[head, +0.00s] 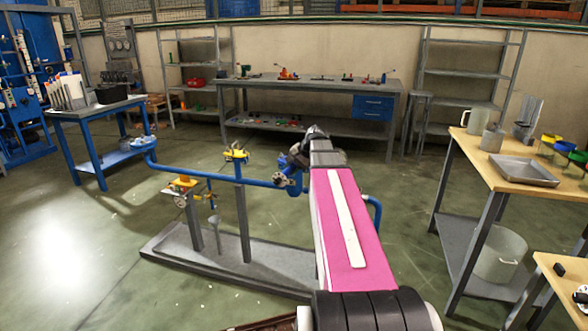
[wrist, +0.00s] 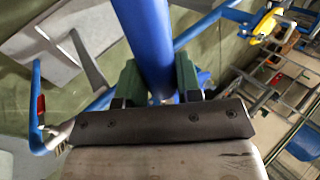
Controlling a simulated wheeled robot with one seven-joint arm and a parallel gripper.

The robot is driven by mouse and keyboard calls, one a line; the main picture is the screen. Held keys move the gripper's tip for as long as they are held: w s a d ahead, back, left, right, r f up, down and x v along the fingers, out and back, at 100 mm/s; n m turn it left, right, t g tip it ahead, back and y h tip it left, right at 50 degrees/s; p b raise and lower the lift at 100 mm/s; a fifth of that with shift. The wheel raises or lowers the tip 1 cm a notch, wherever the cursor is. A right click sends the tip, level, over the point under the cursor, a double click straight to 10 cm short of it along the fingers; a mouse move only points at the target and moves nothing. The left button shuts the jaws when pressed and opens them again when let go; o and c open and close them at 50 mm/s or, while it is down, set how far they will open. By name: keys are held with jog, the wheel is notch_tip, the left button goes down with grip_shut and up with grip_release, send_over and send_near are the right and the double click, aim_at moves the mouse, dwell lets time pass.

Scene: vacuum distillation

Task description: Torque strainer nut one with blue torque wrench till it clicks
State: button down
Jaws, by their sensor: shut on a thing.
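My gripper (wrist: 160,88) has its green-padded fingers on both sides of a thick blue bar, which looks like the handle of the blue torque wrench (wrist: 146,38). The handle runs out of the top of the wrist view, and its lower end is hidden behind the gripper. In the head view my pink arm reaches forward to the pipe rig, and my gripper there is mostly hidden by the wrist. A blue fitting with a flanged end (head: 283,179), possibly the strainer, sits on the pipe just left of my wrist. I cannot make out strainer nut one or whether the wrench touches it.
The blue pipe (head: 205,175) stands on grey posts over a grey base plate (head: 180,246), with yellow-handled valves (head: 236,153) along it. A wooden-topped table (head: 470,160) stands at the right, a blue trolley (head: 95,112) at the left. Floor at the left front is clear.

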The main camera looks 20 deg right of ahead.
jog(key=shift+w+a+m+t+h, duration=0.3)
jog(key=shift+w+a+m+t, duration=0.2)
jog(key=shift+w+a+m, duration=0.4)
jog(key=shift+w+a+m+t+h, duration=0.15)
jog(key=shift+w+a+m+h, duration=0.15)
jog(key=shift+w+a+m, duration=0.25)
jog(key=shift+w+a+m+t+h, duration=0.15)
jog(key=shift+w+a+m+h, duration=0.25)
jog(key=shift+w, duration=0.25)
